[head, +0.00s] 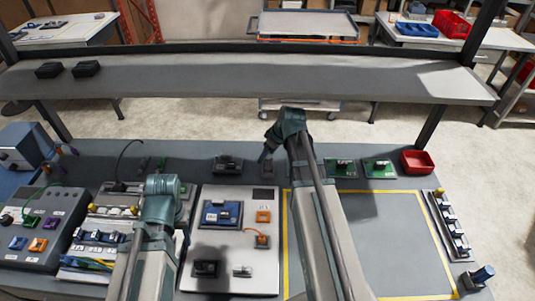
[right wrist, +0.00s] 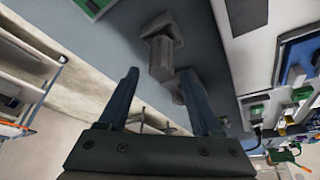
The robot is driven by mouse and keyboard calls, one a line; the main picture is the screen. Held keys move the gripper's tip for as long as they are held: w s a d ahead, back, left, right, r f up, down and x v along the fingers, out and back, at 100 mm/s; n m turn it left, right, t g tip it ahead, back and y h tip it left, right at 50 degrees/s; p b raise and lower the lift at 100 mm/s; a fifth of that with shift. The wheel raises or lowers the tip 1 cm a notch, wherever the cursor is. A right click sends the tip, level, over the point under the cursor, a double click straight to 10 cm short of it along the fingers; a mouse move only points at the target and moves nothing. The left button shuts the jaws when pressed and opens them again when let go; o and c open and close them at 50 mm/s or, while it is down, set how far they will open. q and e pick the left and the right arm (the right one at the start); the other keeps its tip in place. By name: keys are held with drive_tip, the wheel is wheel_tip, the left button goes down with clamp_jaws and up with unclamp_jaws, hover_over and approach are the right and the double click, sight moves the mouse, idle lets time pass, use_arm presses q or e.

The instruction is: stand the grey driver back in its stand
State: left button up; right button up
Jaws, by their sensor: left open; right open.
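A grey driver-like object (right wrist: 162,52) shows in the right wrist view, just beyond and between my fingertips. It looks like a thick body with a wider end. In the head view a grey piece (head: 267,160) stands at the back of the bench beside my right arm, probably the same thing. I cannot tell which part is driver and which is stand. My right gripper (right wrist: 160,95) is open, with nothing between its fingers; my arm hides it in the head view. My left gripper (head: 165,205) is over the left boards, open, its fingertips mostly hidden.
A white panel (head: 206,270) with modules lies left of my right arm. Green boards (head: 378,168) and a red bin (head: 417,162) stand at the back right. A yellow-outlined area (head: 395,235) is clear. A dark blue item (head: 482,274) stands at the right edge.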

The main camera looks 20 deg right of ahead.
drive_tip(key=p+v, duration=0.1)
drive_tip(key=v, duration=0.1)
drive_tip(key=shift+s+r+p, duration=0.2)
drive_tip(key=shift+r+p, duration=0.1)
drive_tip(key=shift+p, duration=0.05)
drive_tip(key=s+d, duration=0.5)
drive_tip(key=s, duration=0.5)
drive_tip(key=shift+f+b, duration=0.3)
drive_tip(key=shift+d, duration=0.1)
drive_tip(key=a+g, duration=0.1)
drive_tip(key=a, duration=0.4)
drive_tip(key=s+a+f+g, duration=0.1)
drive_tip(key=a, duration=1)
drive_tip(key=shift+s+a+f+g+h, duration=0.2)
drive_tip(key=shift+a+f+g+h, duration=0.1)
drive_tip(key=shift+g, duration=0.1)
drive_tip(key=s+a, duration=0.1)
drive_tip(key=a, duration=0.2)
drive_tip(key=s+a+g+h, duration=0.1)
drive_tip(key=s+a, duration=0.1)
drive_tip(key=a, duration=0.2)
drive_tip(key=s+a+m+h, duration=0.1)
drive_tip(key=s+a, duration=0.1)
drive_tip(key=a, duration=0.2)
drive_tip(key=shift+s+a, duration=0.2)
drive_tip(key=shift+s+a+h, duration=0.3)
drive_tip(key=shift+a+h, duration=0.1)
drive_tip(key=shift+a, duration=0.1)
